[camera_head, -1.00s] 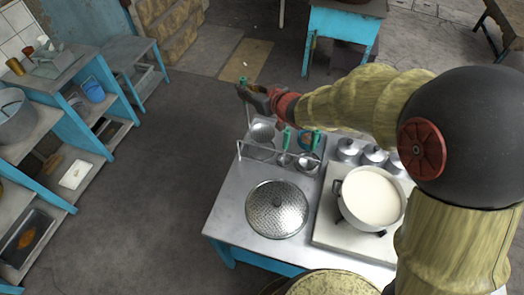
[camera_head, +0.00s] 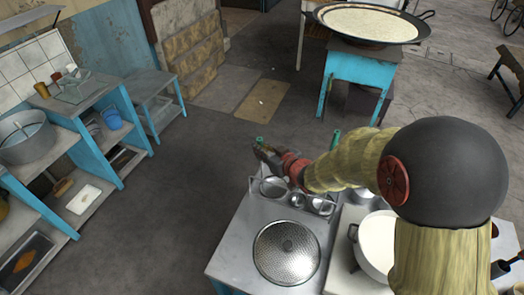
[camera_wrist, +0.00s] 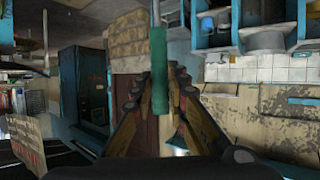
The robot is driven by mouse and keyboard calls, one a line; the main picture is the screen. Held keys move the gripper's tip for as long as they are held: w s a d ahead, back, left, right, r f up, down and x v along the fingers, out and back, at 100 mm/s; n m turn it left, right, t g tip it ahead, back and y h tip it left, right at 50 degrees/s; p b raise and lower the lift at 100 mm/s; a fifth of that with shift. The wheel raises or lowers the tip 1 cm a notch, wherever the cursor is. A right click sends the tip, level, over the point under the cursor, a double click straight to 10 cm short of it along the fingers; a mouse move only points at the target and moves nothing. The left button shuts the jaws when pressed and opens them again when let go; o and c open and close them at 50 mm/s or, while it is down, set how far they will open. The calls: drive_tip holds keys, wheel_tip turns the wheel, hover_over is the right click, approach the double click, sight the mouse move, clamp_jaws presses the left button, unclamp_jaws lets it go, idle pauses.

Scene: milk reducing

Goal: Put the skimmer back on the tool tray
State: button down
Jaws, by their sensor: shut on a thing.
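My gripper (camera_head: 264,152) is shut on the green handle of the skimmer; the handle tip (camera_head: 260,140) sticks up above the fingers. In the wrist view the green handle (camera_wrist: 159,75) runs between the two fingers (camera_wrist: 160,105). The skimmer's round metal head (camera_head: 273,187) hangs below my gripper, at the left end of the tool tray (camera_head: 252,187). Whether the head touches the tray I cannot tell. Two ladle-like bowls (camera_head: 297,200) sit in the tray to the right of it, their handles mostly hidden by my arm.
A perforated metal lid (camera_head: 286,252) lies on the steel table (camera_head: 232,240) in front of the tray. A pot of milk (camera_head: 378,243) stands to the right. A wide pan (camera_head: 368,23) is on a blue stand behind. Shelves (camera_head: 95,140) line the left.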

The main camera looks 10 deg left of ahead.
drive_tip(key=shift+f, duration=0.15)
drive_tip(key=c, duration=1.8)
unclamp_jaws()
drive_tip(key=shift+o, duration=0.3)
drive_tip(key=p+v, duration=0.2)
drive_tip(key=v, duration=1)
